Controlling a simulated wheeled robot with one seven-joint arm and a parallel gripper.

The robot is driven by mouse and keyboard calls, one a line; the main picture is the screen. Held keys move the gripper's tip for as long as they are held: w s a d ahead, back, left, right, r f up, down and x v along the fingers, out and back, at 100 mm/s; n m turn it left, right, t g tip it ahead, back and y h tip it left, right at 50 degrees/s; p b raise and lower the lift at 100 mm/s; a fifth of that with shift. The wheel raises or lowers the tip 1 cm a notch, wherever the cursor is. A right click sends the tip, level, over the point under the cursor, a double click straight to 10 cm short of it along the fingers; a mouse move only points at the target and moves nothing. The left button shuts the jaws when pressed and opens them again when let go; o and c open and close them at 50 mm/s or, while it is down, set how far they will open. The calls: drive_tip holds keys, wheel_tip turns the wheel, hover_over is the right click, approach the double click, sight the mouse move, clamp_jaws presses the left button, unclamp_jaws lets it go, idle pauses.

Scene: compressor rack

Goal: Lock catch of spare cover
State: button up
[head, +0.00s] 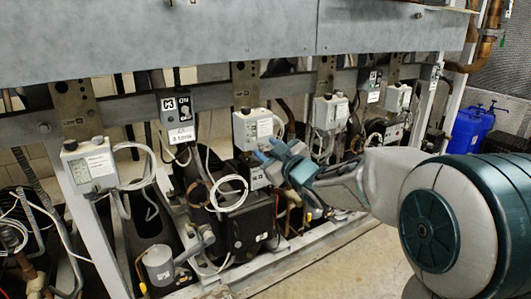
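My gripper (268,152) is at the middle of the head view, in front of the compressor rack. Its two blue fingertips look apart, with nothing visible between them. It is in front of and just below a light grey control box (252,127) with a white label. Part of another grey box (256,175) shows just below the fingers, partly hidden by them. I cannot tell which box has the spare cover, and its catch is too small to make out. Whether the fingers touch either box is unclear.
More control boxes hang along the rail: one at the left (89,163), a dark one (177,117), and one to the right (330,112). A black compressor (246,225) and loose white cables (228,192) are below. Blue canisters (468,129) stand at the right. The floor (350,262) in front is clear.

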drive_tip(key=shift+w+a, duration=0.4)
drive_tip(key=shift+w, duration=0.2)
clamp_jaws()
